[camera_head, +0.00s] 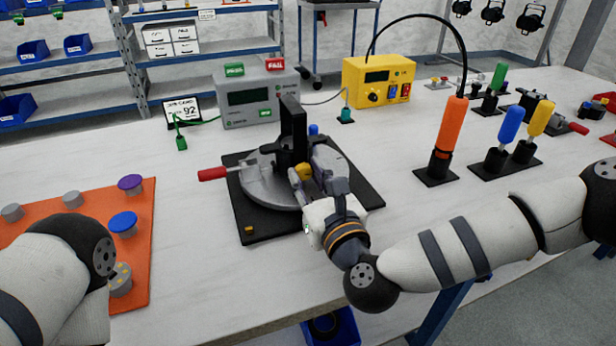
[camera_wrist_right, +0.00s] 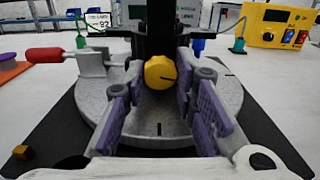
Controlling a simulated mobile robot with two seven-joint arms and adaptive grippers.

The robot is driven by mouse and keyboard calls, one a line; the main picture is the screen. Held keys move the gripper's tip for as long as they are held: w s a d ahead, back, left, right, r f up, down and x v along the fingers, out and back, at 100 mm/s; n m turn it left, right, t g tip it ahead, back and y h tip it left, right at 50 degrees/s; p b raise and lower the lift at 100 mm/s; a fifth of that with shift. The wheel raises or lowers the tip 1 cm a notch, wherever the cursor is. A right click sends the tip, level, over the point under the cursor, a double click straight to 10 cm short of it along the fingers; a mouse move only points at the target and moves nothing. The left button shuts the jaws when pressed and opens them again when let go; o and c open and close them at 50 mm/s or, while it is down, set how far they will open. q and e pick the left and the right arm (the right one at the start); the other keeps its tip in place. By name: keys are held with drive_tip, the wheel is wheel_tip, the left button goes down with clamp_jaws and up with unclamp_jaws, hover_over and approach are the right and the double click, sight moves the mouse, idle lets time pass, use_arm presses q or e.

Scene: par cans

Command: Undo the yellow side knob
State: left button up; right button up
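The yellow side knob (camera_head: 303,171) is on the near side of the par can's dark upright bracket (camera_head: 291,130), above a round grey metal body. In the right wrist view the yellow knob (camera_wrist_right: 160,72) faces the camera, with a dark line on its right half. My right gripper (camera_head: 318,172) reaches in from the near right. In the wrist view its two purple-padded fingers (camera_wrist_right: 160,80) are apart, one on each side of the knob. Narrow gaps seem to show beside it; contact is unclear. My left arm shows at the lower left, but its gripper is not visible.
The fixture stands on a black base plate (camera_head: 258,228) with a red-handled lever (camera_head: 212,174) on the left. A grey tester (camera_head: 252,97) and a yellow power box (camera_head: 378,82) stand behind. An orange-handled tool (camera_head: 450,130) stands right. An orange mat (camera_head: 142,215) with knobs lies left.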

clamp_jaws()
drive_tip(key=shift+n, duration=0.3)
drive_tip(key=n, duration=0.2)
drive_tip(key=shift+n, duration=0.4)
use_arm(q)
drive_tip(key=shift+w+r+p, duration=0.45)
drive_tip(key=shift+r, duration=0.1)
use_arm(e)
drive_tip(key=shift+n, duration=1.7)
drive_tip(key=shift+a, duration=0.1)
drive_tip(key=o, duration=1)
unclamp_jaws()
